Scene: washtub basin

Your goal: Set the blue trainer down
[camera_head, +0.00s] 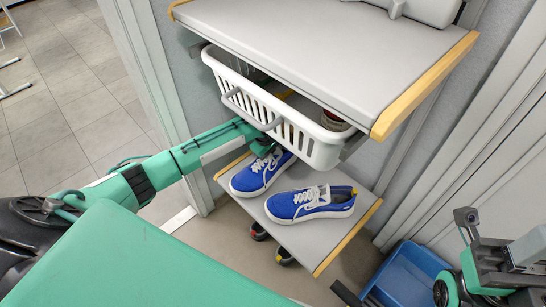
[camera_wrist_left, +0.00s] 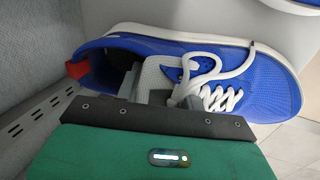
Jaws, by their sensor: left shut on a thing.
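A blue trainer (camera_head: 257,176) with white laces and a white sole is at the left part of the lower shelf (camera_head: 325,236). My left gripper (camera_head: 264,148) is shut on its upper near the ankle opening. In the left wrist view the fingers (camera_wrist_left: 160,82) grip the trainer (camera_wrist_left: 265,83) beside the tongue and laces. I cannot tell whether its sole touches the shelf. A second blue trainer (camera_head: 310,204) sits on the shelf to its right, and a bit of it shows in the wrist view (camera_wrist_left: 297,5). My right gripper (camera_head: 494,252) is at the lower right, away from the trainers.
A white slotted basket (camera_head: 293,137) hangs close above the left gripper, under a grey upper shelf (camera_head: 300,50) with wooden edges. A reddish container (camera_head: 335,121) is in the basket. A blue tub (camera_head: 407,274) stands on the floor at the right. Dark items lie below the lower shelf.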

